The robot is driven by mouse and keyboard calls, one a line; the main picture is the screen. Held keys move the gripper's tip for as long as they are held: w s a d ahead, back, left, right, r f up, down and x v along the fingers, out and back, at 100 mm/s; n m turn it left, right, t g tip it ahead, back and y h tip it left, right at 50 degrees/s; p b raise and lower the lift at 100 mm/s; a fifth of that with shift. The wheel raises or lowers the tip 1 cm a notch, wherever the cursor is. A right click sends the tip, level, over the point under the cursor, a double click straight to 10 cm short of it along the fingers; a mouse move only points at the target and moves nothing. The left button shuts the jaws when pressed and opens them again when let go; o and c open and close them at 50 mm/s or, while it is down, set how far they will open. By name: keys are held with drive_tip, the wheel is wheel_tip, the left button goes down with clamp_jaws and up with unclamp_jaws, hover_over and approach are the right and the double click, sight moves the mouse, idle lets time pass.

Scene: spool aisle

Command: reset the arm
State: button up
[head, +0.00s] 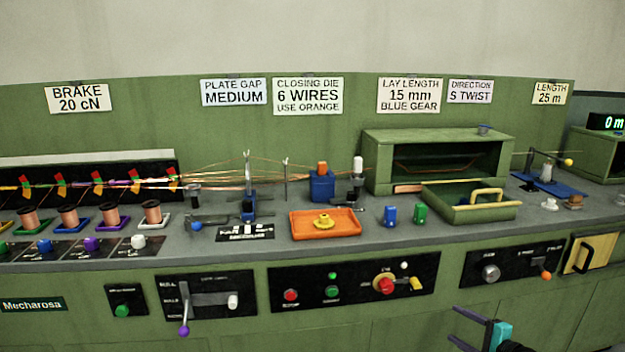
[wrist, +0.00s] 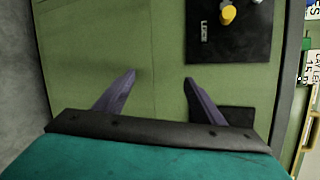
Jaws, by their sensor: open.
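My gripper (head: 468,329) shows at the bottom right of the head view, in front of the green machine's lower front panels. In the wrist view my gripper (wrist: 158,80) has its two dark fingers spread apart with nothing between them. Behind the fingers is the plain green cabinet front (wrist: 110,45). The fingers touch nothing that I can see. Most of my arm is outside the head view.
Below are a control panel with a red knob (head: 385,286) and a lever with a purple knob (head: 184,330).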

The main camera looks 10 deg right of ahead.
drive_tip(key=s+a+f+n+g+y+p, duration=0.1)
drive_tip(key=s+a+f+n+g+p, duration=0.15)
drive_tip(key=a+f, duration=0.55)
drive_tip(key=s+a+f+n+g+y+p, duration=0.1)
drive_tip(key=a+f+n+g+y+p, duration=0.2)
drive_tip(key=a, duration=0.9)
drive_tip(key=s+a+f+n+g+p, duration=0.1)
drive_tip(key=a+f+n+g, duration=0.2)
drive_tip(key=a+f+g, duration=0.5)
drive_tip(key=s+a+f+n+g+h+p, duration=0.25)
drive_tip(key=s+a+n+p, duration=0.2)
drive_tip(key=s+a, duration=0.75)
drive_tip(key=s+a+f+n+g+h+p, duration=0.1)
drive_tip(key=s+n+g+h+p, duration=0.2)
drive_tip(key=s, duration=0.9)
drive_tip(key=shift+f+n+g+h, duration=0.35)
drive_tip(key=shift+n+h, duration=0.4)
drive_tip(key=shift+n, duration=0.65)
drive_tip(key=shift+w+a, duration=0.1)
